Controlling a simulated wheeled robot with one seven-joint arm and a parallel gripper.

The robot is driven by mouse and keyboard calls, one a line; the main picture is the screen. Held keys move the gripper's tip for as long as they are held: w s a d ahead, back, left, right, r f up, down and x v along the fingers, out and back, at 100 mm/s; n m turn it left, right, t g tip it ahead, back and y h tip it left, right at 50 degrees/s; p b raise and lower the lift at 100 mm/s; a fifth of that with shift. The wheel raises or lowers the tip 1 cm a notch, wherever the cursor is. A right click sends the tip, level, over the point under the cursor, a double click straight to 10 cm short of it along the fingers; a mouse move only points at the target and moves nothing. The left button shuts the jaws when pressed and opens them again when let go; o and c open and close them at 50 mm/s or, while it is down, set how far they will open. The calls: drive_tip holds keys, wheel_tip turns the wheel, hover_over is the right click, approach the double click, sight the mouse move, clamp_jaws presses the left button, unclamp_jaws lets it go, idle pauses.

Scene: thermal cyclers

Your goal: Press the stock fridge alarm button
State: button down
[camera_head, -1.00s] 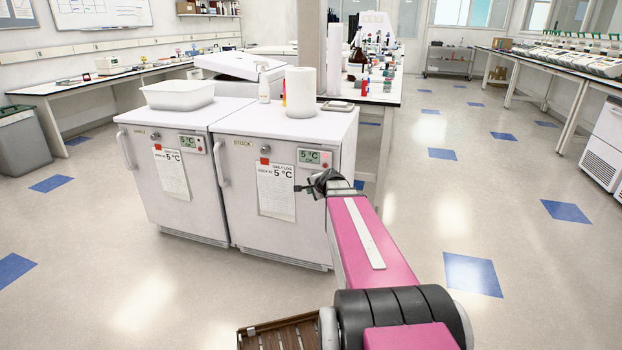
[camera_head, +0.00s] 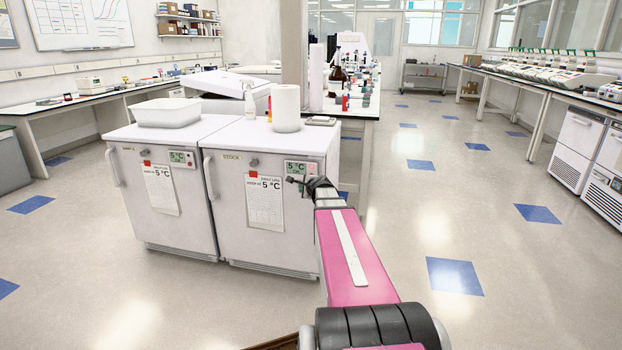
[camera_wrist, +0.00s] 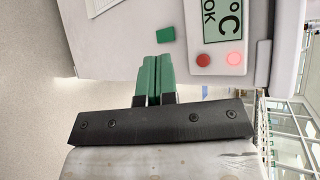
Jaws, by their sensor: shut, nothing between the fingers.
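The stock fridge (camera_head: 235,210) is the right one of two white fridges, with a STOCK label at its top. Its display panel (camera_head: 300,167) reads 5 °C near the door's upper right corner. In the wrist view the panel (camera_wrist: 222,28) carries a dark red round spot (camera_wrist: 203,60) and a brighter, lit red one (camera_wrist: 235,58); which is the button I cannot tell. My gripper (camera_head: 290,180) is at the panel's lower edge in the head view. Its green fingers (camera_wrist: 153,62) are shut and empty, pointing at the door beside the panel. Contact cannot be told.
A paper log sheet (camera_head: 264,203) hangs on the stock fridge door. The other fridge (camera_head: 150,205) stands close on its left. A paper roll (camera_head: 286,108) and white tub (camera_head: 166,112) stand on top. Floor is clear in front and right.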

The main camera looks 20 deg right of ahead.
drive_tip(key=w+d, duration=0.4)
drive_tip(key=w, duration=0.3)
drive_tip(key=shift+d, duration=0.35)
drive_tip(key=shift+w+d, duration=0.1)
idle(1.8)
drive_tip(key=shift+w+d, duration=0.15)
drive_tip(key=shift+w, duration=0.05)
drive_tip(key=shift+w+d, duration=0.2)
drive_tip(key=shift+w, duration=0.15)
idle(0.8)
drive_tip(key=shift+s+a, duration=0.1)
drive_tip(key=shift+s, duration=0.05)
drive_tip(key=shift+s+a, duration=0.35)
drive_tip(key=shift+s, duration=0.2)
idle(0.3)
drive_tip(key=s+a, duration=0.1)
drive_tip(key=s, duration=0.1)
drive_tip(key=s+a, duration=0.1)
drive_tip(key=s, duration=0.1)
drive_tip(key=shift+a, duration=0.4)
